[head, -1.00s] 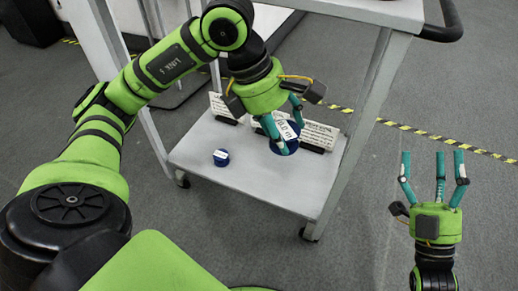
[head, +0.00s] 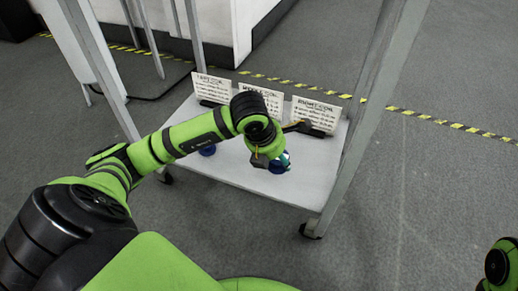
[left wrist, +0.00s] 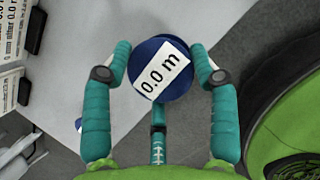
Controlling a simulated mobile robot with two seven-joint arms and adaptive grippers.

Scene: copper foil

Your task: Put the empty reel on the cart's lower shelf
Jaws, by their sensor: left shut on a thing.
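A blue reel (left wrist: 160,50) with a white label reading "0.0 m" sits between the teal fingers of my left gripper (left wrist: 160,75) in the left wrist view. The gripper is shut on it. In the head view, my left gripper (head: 281,160) is low over the right part of the cart's lower shelf (head: 235,176), with the blue reel (head: 279,168) partly hidden by it. I cannot tell whether the reel touches the shelf. My right gripper is out of view.
A second blue reel (head: 207,151) stands on the shelf to the left, partly behind my arm. Several white sign cards, including one at the right (head: 316,114), stand along the shelf's back edge. Cart posts (head: 368,115) rise at the sides. The shelf's front is clear.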

